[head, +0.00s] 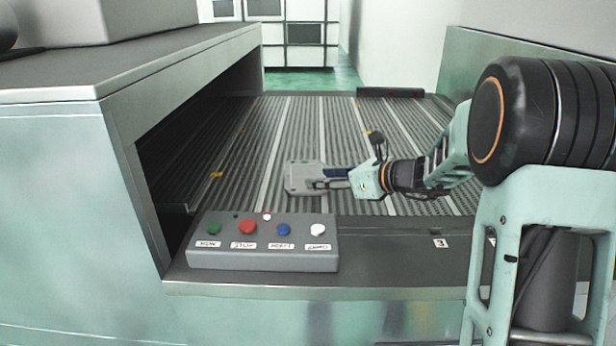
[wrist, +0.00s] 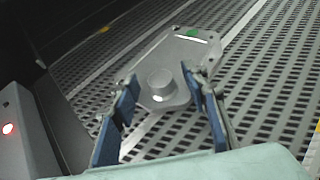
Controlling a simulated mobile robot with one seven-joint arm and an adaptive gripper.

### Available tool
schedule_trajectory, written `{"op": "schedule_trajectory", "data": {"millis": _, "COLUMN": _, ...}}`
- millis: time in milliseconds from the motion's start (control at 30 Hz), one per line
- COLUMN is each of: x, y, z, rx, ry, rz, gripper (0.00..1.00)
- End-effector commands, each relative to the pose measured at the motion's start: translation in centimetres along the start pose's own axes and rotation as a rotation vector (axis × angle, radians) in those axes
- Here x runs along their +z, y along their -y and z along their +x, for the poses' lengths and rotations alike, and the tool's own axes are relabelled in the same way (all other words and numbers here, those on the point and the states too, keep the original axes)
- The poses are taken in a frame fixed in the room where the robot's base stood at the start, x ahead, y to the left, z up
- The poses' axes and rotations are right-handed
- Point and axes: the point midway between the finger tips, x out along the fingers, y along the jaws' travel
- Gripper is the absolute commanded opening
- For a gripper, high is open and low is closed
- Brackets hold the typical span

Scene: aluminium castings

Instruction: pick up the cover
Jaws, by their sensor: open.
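The cover (head: 298,177) is a flat grey metal plate lying on the slatted conveyor bed. My gripper (head: 318,178) reaches in from the right over the cover's near right part. In the wrist view my gripper (wrist: 164,92) is open, with one blue-padded finger on each side of the cover's near end, around the boss. I cannot tell whether the fingers touch it.
A grey control box (head: 263,243) with several coloured buttons stands on the front ledge; its edge also shows in the wrist view (wrist: 22,125). A machine housing (head: 130,130) overhangs the conveyor (head: 330,130) on the left.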

Motion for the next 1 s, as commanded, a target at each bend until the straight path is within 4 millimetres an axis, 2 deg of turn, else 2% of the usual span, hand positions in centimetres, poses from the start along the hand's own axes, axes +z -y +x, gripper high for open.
{"op": "schedule_trajectory", "data": {"millis": 233, "x": 0.02, "y": 0.08, "z": 0.17, "rx": -0.002, "ry": 0.000, "rz": 0.000, "gripper": 0.39}}
{"op": "schedule_trajectory", "data": {"millis": 600, "x": 0.02, "y": 0.08, "z": 0.14, "rx": -0.002, "ry": 0.000, "rz": 0.000, "gripper": 0.00}}
{"op": "schedule_trajectory", "data": {"millis": 1000, "x": 0.27, "y": 0.09, "z": 0.07, "rx": -0.002, "ry": 0.003, "rz": -0.002, "gripper": 0.00}}
